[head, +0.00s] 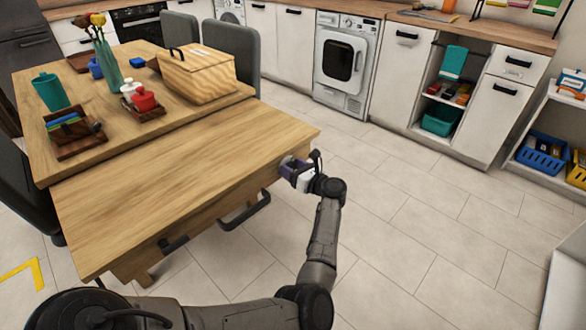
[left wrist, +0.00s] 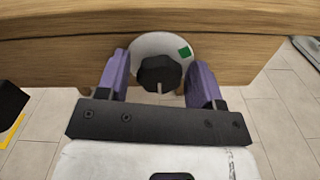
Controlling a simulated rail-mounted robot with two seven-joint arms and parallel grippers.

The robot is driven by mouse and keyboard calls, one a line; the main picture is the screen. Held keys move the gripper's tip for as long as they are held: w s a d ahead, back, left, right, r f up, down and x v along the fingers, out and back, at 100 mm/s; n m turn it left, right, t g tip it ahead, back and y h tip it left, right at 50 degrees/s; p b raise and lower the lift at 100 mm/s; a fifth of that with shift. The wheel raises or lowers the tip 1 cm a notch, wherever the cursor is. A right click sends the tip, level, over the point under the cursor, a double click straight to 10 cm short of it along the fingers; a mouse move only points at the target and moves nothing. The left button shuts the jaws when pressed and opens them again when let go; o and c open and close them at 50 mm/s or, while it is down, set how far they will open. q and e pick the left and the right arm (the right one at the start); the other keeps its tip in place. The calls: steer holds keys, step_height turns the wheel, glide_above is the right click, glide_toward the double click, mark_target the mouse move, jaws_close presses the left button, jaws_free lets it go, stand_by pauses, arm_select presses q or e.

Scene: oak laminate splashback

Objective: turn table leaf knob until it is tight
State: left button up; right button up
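The table leaf (head: 175,190) is the wooden panel on the near side of the table, with its top roughly level with the tabletop. In the left wrist view, the dark faceted knob (left wrist: 159,73) sits on a white round plate (left wrist: 149,43) on the leaf's edge (left wrist: 60,62). A pale line marks the knob's lower part, and a green square is at the plate's upper right. My left gripper (head: 289,168) is at the leaf's right edge. Its purple fingers (left wrist: 159,62) stand either side of the knob, with a gap at each side. My right gripper is not in view.
A wooden box (head: 200,78), a teal cup (head: 50,92), a flower vase (head: 108,65) and small trays stand on the tabletop. Dark bars (head: 245,213) hang under the leaf. Tiled floor (head: 410,220) is clear to the right, up to the washing machine (head: 345,65) and cabinets.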

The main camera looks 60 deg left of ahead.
arm_select(q)
steer(key=c, duration=0.7)
